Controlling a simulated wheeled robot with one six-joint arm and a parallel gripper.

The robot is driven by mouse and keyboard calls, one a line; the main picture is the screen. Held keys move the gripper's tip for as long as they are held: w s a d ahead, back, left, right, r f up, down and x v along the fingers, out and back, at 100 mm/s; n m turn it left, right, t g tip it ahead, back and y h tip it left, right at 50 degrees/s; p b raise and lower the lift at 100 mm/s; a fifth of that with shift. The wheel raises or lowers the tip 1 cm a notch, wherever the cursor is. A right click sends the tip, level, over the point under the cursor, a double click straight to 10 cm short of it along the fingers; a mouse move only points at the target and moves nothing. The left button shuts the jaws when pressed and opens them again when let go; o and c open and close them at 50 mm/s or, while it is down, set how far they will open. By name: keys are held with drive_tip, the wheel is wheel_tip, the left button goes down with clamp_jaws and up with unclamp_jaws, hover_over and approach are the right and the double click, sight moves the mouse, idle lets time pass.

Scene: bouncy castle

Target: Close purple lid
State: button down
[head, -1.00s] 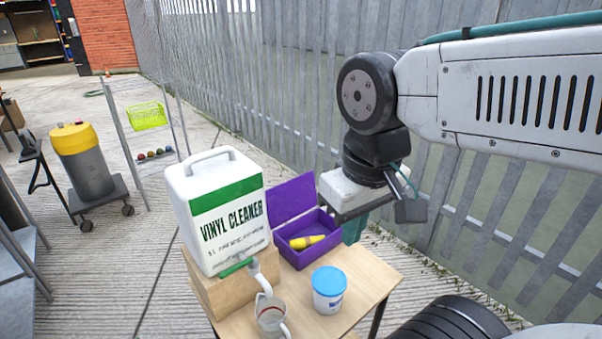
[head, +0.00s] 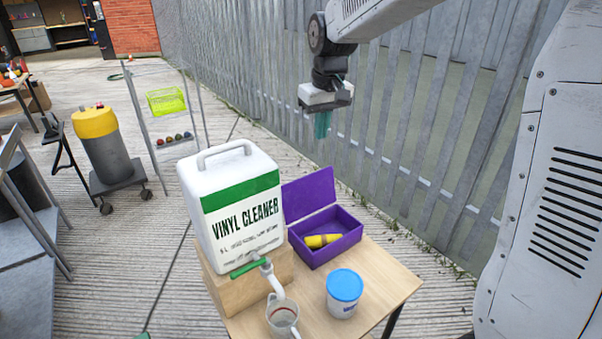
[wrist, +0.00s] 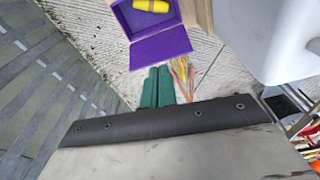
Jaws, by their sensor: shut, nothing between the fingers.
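The purple lid (head: 309,200) stands open, tilted up at the back of a purple box (head: 336,254) on a small wooden table. A yellow object (head: 322,241) lies inside the box. My gripper (head: 323,126) is shut and empty, in the air above and behind the lid, with its green fingers pointing down. In the wrist view the green fingertips (wrist: 158,72) show just below the lid (wrist: 160,47), apart from it as far as I can tell. The box (wrist: 150,15) also shows there at the top, with the yellow object in it.
A large vinyl cleaner jug (head: 236,210) stands on a wooden block (head: 240,283), close to the left of the box. A blue-lidded tub (head: 343,293) and a clear jug (head: 283,316) stand in front. A metal fence (head: 400,130) rises behind the table (head: 385,285).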

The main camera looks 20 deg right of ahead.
drive_tip(key=n, duration=0.1)
hover_over(307, 193)
drive_tip(key=w+a, duration=0.1)
drive_tip(key=w, duration=0.7)
wheel_tip(307, 193, down, 12)
wheel_tip(307, 193, down, 9)
drive_tip(key=s, duration=0.2)
drive_tip(key=shift+s+d, duration=0.35)
drive_tip(key=shift+s, duration=0.05)
drive_tip(key=shift+s+r, duration=0.1)
